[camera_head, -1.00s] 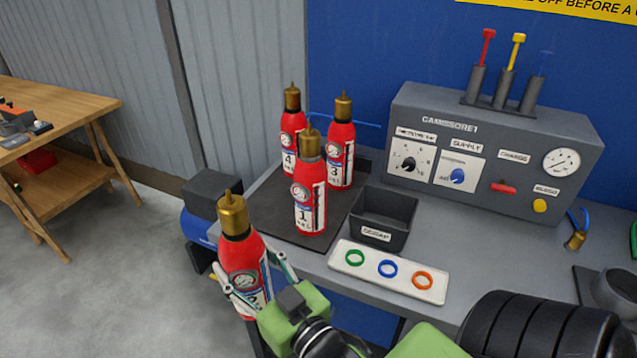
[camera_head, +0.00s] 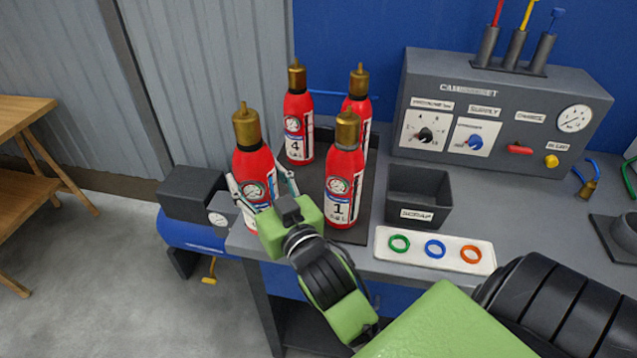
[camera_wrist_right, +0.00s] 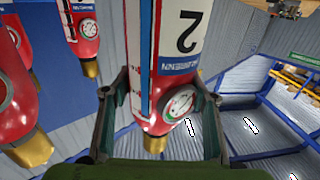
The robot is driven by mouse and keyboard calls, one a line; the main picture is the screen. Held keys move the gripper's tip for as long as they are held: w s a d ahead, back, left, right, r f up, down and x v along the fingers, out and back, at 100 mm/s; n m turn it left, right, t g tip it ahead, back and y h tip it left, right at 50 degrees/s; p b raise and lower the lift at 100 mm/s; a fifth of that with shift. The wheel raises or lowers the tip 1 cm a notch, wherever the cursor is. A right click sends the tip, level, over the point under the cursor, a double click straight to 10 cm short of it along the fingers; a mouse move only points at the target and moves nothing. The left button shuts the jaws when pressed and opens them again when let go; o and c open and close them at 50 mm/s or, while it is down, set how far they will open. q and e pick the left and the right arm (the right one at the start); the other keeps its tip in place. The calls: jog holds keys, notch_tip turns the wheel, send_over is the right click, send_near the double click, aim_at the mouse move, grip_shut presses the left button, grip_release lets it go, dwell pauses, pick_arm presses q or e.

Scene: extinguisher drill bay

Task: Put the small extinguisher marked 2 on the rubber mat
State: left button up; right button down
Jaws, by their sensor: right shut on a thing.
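The small extinguisher marked 2 (camera_head: 250,164) is red with a brass top and looks upright. My right gripper (camera_head: 262,186) is shut around its body. In the right wrist view, the extinguisher (camera_wrist_right: 182,75) shows an upside-down "2" and a gauge between the fingers (camera_wrist_right: 160,100). In the head view it is at the bench's left end, left of extinguisher 1. Its base is partly hidden by the gripper; I cannot tell whether it touches anything. The dark rubber mat (camera_head: 309,182) lies on the bench under the other extinguishers. My left gripper is not in view.
Extinguisher 1 (camera_head: 343,175) stands at the mat's front, close right of the held one. Extinguisher 4 (camera_head: 297,115) stands behind, with another (camera_head: 358,105) partly hidden. A scrap bin (camera_head: 420,198) and ring tray (camera_head: 435,250) lie right. A compressor (camera_head: 195,228) is left of the bench.

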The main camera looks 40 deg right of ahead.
jog(key=w+d+r+m+g+h+b, duration=0.15)
jog(key=w+d+r, duration=0.3)
jog(key=r, duration=0.45)
jog(key=w+d+r+m+h, duration=0.1)
jog(key=w+d+r+h, duration=0.3)
jog(key=r, duration=0.4)
jog(key=w+d+r+m+h+b, duration=0.1)
jog(key=w+d+r+m, duration=0.1)
jog(key=w+d+r, duration=0.5)
notch_tip(320, 180, down, 26)
jog(key=s+a+b, duration=0.1)
jog(key=s, duration=0.1)
jog(key=shift+s+a+f, duration=0.15)
jog(key=shift+s+f, duration=0.05)
jog(key=shift+s, duration=0.1)
jog(key=c, duration=1.3)
grip_release()
jog(key=shift+f+g, duration=0.25)
jog(key=shift+f, duration=0.25)
jog(key=o, duration=0.4)
jog(key=shift+s, duration=0.1)
jog(key=shift+o, duration=0.2)
jog(key=shift+s+a+r, duration=0.1)
jog(key=shift+r, duration=0.1)
jog(key=shift+f, duration=0.1)
